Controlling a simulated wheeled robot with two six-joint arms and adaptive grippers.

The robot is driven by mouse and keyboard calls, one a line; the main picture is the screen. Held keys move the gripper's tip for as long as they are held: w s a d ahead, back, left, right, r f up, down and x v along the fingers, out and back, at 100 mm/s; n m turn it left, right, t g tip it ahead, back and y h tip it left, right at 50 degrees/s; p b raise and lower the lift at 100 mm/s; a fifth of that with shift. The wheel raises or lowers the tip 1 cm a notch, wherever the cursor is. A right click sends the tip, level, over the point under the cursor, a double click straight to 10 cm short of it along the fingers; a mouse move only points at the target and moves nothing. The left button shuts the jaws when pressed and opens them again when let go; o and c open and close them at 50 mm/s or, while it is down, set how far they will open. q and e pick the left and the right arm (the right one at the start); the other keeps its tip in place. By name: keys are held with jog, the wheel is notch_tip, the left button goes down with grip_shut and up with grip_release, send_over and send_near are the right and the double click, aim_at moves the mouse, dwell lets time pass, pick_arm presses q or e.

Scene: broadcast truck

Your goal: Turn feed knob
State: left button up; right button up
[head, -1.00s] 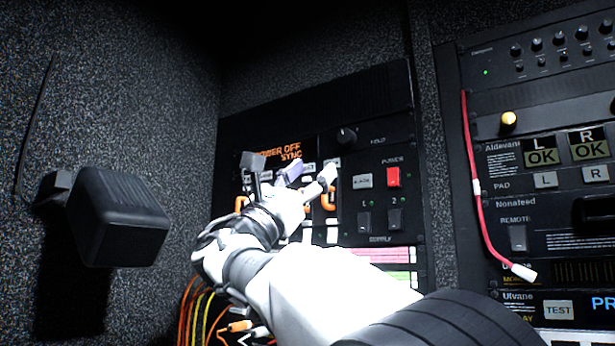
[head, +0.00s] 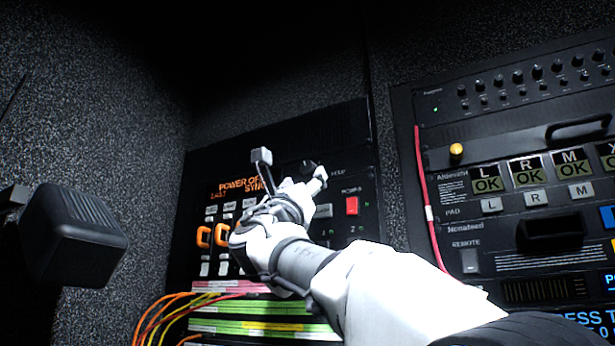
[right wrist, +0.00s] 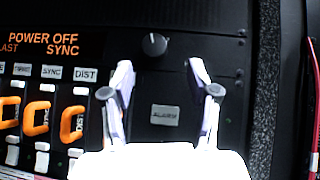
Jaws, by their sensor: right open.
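A small round black knob (right wrist: 155,44) with a pale pointer mark sits on the dark panel, right of the orange "POWER OFF SYNC" display (right wrist: 45,43). In the head view the knob (head: 309,166) shows partly, just beyond my right gripper (head: 290,170). In the right wrist view my right gripper (right wrist: 160,75) is open and empty. Its two fingers are spread to either side of the knob's line, with the knob between and a little beyond the tips. I cannot tell whether they touch the panel. The knob's label is not readable. My left gripper is not in view.
A red button (head: 352,205) and an "ALARM" button (right wrist: 165,115) sit below the knob. Orange-framed switches (head: 204,236) are at left. A black box-shaped fixture (head: 75,235) stands out from the left wall. A second rack (head: 520,180) with a hanging red cable (head: 424,190) is at right.

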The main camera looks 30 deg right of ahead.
aim_at(306, 170)
jog(key=shift+t, duration=0.3)
jog(key=w+r+p, duration=0.1)
jog(key=w+d+r+p, duration=0.1)
jog(key=w+r+p, duration=0.1)
jog(key=r, duration=0.1)
jog(key=shift+d, duration=0.3)
jog(key=shift+w+d, duration=0.1)
jog(key=shift+d, duration=0.45)
jog(key=shift+s, duration=0.2)
jog(key=shift+c, duration=0.7)
jog(key=shift+a, duration=0.2)
grip_shut()
jog(key=shift+w+a+r+m+g+h+p, duration=0.15)
jog(key=shift+m+g+h+p, duration=0.15)
jog(key=shift+m+g+h, duration=0.9)
jog(key=shift+w+d+f+m+g+h+p, duration=0.1)
jog(key=shift+m+g+h+p, duration=0.3)
jog(key=shift+m+g, duration=1.45)
jog(key=shift+m+g+h, duration=0.7)
jog(key=shift+m+g, duration=0.85)
jog(key=shift+m, duration=0.5)
